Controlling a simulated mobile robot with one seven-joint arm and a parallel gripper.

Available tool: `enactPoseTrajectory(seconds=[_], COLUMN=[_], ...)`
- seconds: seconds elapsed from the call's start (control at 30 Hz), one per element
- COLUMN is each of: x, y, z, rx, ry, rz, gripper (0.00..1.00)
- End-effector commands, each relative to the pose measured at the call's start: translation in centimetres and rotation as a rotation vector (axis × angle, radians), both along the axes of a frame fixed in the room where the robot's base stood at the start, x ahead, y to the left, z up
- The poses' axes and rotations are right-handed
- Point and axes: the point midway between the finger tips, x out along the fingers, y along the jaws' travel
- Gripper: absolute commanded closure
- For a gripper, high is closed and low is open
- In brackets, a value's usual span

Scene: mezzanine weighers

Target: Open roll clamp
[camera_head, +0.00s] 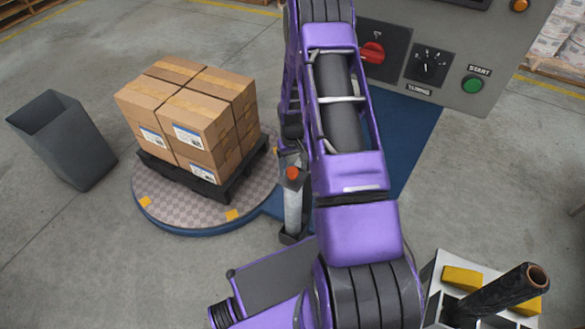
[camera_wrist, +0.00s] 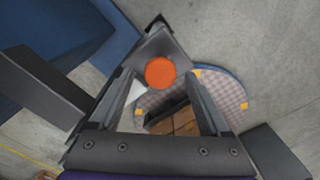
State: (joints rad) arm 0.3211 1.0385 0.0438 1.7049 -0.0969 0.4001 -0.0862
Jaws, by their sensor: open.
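An orange round cap (camera_head: 292,173) tops a pale grey upright cylinder (camera_head: 293,208) beside the turntable, just left of my arm. I take it to be part of the roll clamp. In the wrist view an orange disc (camera_wrist: 160,73) sits in front of a grey plate (camera_wrist: 158,44). My gripper (camera_wrist: 160,90) is open, its dark fingers reaching up on either side of the disc. I cannot tell whether they touch it. My arm hides the gripper in the head view, and the clamp's state cannot be told.
A round turntable (camera_head: 199,222) carries a black pallet (camera_head: 216,191) of stacked cartons (camera_head: 190,115). A grey bin (camera_head: 62,140) stands left. A control panel (camera_head: 480,50) is at upper right.

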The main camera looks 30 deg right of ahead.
Motion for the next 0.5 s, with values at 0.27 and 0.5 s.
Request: enactPoseTrajectory(seconds=[0.27, 0.5], x=[0.00, 0.00], y=[0.01, 0.02], z=[-0.74, -0.72], rx=[0.000, 0.000], ry=[0.000, 0.000], rz=[0.000, 0.000], gripper=[0.19, 0.41])
